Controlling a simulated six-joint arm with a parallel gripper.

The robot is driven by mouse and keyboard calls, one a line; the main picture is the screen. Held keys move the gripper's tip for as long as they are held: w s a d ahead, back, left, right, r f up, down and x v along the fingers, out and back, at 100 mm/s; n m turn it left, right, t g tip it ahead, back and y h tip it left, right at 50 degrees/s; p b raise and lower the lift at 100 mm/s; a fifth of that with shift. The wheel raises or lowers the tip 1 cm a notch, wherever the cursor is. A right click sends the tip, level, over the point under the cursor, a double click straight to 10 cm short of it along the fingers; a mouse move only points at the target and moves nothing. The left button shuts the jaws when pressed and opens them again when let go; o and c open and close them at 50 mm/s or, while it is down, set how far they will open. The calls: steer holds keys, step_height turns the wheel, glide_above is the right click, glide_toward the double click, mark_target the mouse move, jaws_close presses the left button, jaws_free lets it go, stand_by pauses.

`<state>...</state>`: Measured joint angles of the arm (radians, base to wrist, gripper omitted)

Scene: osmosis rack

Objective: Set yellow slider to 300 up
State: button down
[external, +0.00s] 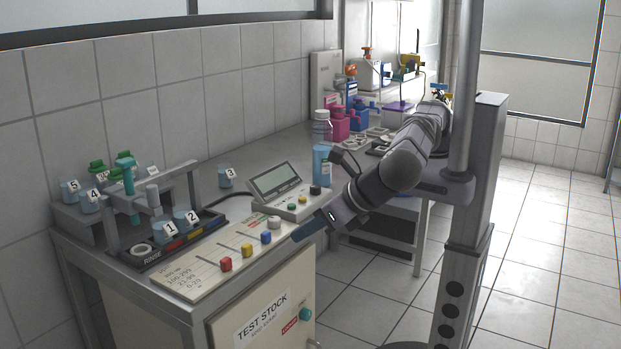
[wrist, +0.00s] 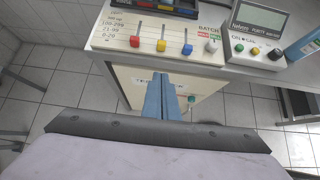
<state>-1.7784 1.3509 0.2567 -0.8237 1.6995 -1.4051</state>
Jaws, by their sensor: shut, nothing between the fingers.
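The yellow slider (external: 247,249) is a small knob on the cream panel (external: 190,285) at the cabinet's front edge, between a red slider (external: 226,264) and a blue slider (external: 266,237). In the wrist view the yellow slider (wrist: 161,45) stands at the near end of its slot, level with the 0-20 row. The printed rows rise away from me, with 300 up at the top. My gripper (external: 298,233) is shut and empty, off the panel's front edge to the right of the sliders. In the wrist view its blue fingers (wrist: 165,84) point toward the panel, apart from the yellow slider.
A white knob (wrist: 211,47) sits right of the blue slider. A meter (external: 281,187) with coloured buttons stands beyond it, near a blue bottle (external: 321,163). A rack with numbered beakers (external: 186,220) stands behind the panel. Space before the cabinet is open.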

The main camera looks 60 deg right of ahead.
steer(key=shift+w+f, duration=0.1)
steer(key=shift+f, duration=0.05)
glide_toward(250, 251)
step_height(250, 251, down, 3)
steer(key=w, duration=0.2)
steer(key=shift+w+f+p, duration=0.15)
steer(key=shift+w+p, duration=0.15)
steer(key=shift+w, duration=0.25)
steer(key=shift+w+f+p, duration=0.2)
steer(key=shift+w+p, duration=0.05)
steer(key=shift+w, duration=0.25)
steer(key=w+b, duration=0.1)
steer(key=w, duration=0.8)
steer(key=shift+d+f, duration=0.1)
steer(key=shift+w, duration=0.15)
